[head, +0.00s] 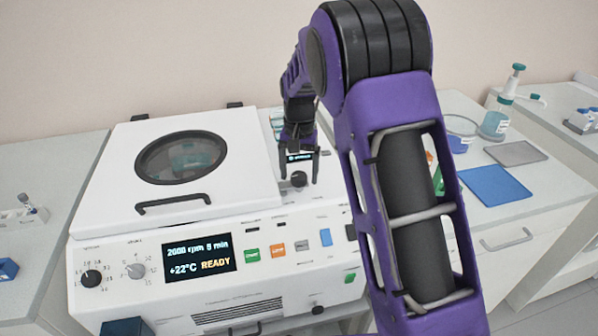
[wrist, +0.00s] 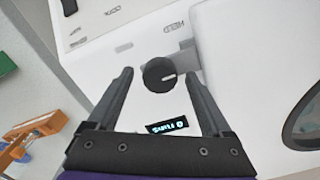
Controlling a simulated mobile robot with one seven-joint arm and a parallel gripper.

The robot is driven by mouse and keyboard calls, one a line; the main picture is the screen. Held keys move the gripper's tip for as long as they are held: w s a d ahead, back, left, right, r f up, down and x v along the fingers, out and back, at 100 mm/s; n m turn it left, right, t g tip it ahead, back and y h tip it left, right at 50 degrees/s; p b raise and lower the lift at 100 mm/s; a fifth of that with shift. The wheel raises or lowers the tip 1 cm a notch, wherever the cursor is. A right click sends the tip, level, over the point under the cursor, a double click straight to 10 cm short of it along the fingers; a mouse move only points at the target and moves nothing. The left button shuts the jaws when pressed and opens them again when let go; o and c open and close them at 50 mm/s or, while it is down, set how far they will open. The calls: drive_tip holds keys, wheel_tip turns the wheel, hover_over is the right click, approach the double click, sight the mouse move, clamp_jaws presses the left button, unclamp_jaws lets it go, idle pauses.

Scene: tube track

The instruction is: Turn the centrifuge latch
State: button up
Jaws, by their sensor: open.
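The centrifuge (head: 115,245) is a white box with a closed white lid (head: 105,190) that has a round dark window and a black handle. Its latch is a round black knob (head: 299,179) on the top right of the body, beside the lid. My gripper (head: 299,181) is open above the knob, pointing down. In the wrist view my gripper's fingers (wrist: 162,72) stand either side of the knob, apart from it. A small lit display (wrist: 167,126) is near the knob.
The centrifuge's front panel has a screen (head: 199,258) reading READY, dials and coloured buttons. On the bench to the right are a blue mat (head: 497,186), a grey mat (head: 515,153) and a pump bottle (head: 495,122). My arm hides part of the bench.

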sight(299, 175)
wheel_tip(299, 175, up, 17)
drive_tip(key=shift+r, duration=0.2)
idle(0.3)
